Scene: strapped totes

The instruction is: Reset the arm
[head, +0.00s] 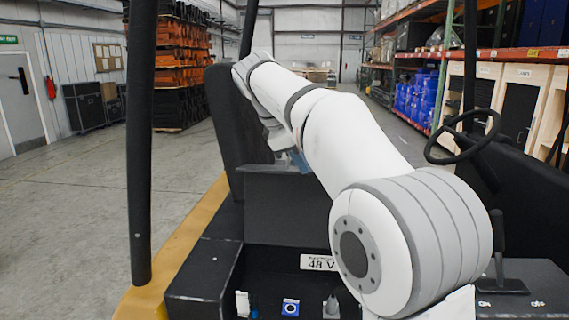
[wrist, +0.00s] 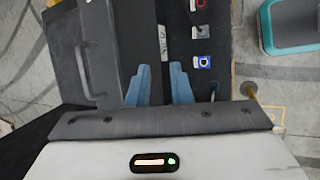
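My white and grey arm reaches away from the camera over a dark vehicle in the head view. My gripper (wrist: 159,74) shows two blue fingers in the wrist view, spread apart with nothing between them. It points down over the vehicle's dark battery area. In the head view only a small blue part of my gripper (head: 298,161) shows; the arm hides the rest. The 48 V label (head: 319,262) sits on the dark panel below the arm, and a label strip (wrist: 162,45) shows beyond the fingers.
A black seat (head: 228,125), posts (head: 141,140) and a steering wheel (head: 463,136) stand around the arm. Sockets, including a blue one (head: 290,307), line the front panel. A teal-rimmed bin (wrist: 266,30) stands on the floor.

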